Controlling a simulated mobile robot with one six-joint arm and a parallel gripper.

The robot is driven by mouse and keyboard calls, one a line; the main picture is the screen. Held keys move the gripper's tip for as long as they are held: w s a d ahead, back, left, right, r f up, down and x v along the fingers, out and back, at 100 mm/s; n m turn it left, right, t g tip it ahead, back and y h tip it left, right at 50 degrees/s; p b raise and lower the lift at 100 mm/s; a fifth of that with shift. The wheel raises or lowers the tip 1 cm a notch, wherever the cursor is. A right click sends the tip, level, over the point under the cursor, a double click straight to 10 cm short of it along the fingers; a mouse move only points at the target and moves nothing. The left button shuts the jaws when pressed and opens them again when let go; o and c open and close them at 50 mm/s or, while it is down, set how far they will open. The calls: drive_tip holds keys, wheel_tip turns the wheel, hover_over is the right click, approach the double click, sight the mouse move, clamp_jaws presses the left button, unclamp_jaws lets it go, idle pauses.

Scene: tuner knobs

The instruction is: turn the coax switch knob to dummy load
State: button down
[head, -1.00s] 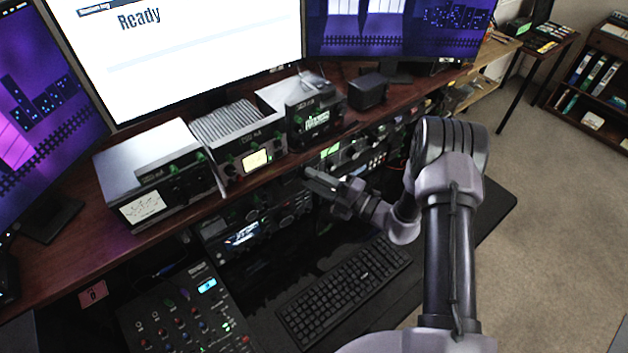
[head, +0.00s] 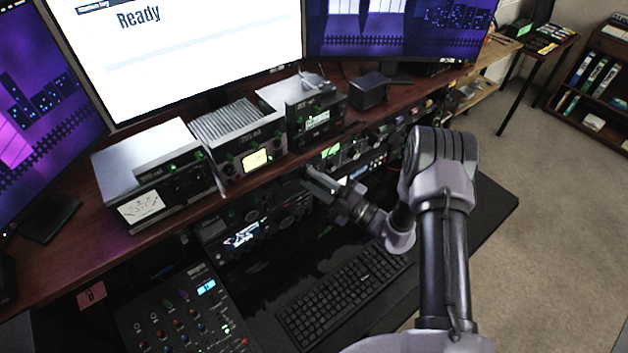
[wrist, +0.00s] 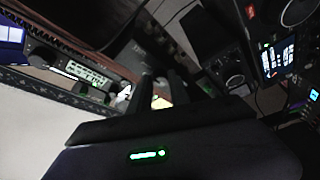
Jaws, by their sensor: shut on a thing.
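My gripper (head: 308,174) is at the front of the radio gear below the desk shelf's edge, right of the lit radio (head: 243,238). In the wrist view, its two dark fingers (wrist: 161,88) point away from the camera and are close together. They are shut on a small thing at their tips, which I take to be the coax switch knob. The fingers and dim light hide the knob, so its pointer and the dummy load label cannot be read.
A power meter (head: 150,180), an amplifier (head: 236,142) and a tuner box stand on the wooden shelf (head: 205,212) above. A keyboard (head: 345,292) and a mixer (head: 185,310) lie below. Open floor (head: 545,220) is at the right.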

drive_tip(key=c, duration=1.2)
unclamp_jaws()
drive_tip(key=shift+d, duration=0.1)
drive_tip(key=v, duration=1.7)
drive_tip(key=shift+s, duration=0.25)
drive_tip(key=shift+f, duration=0.1)
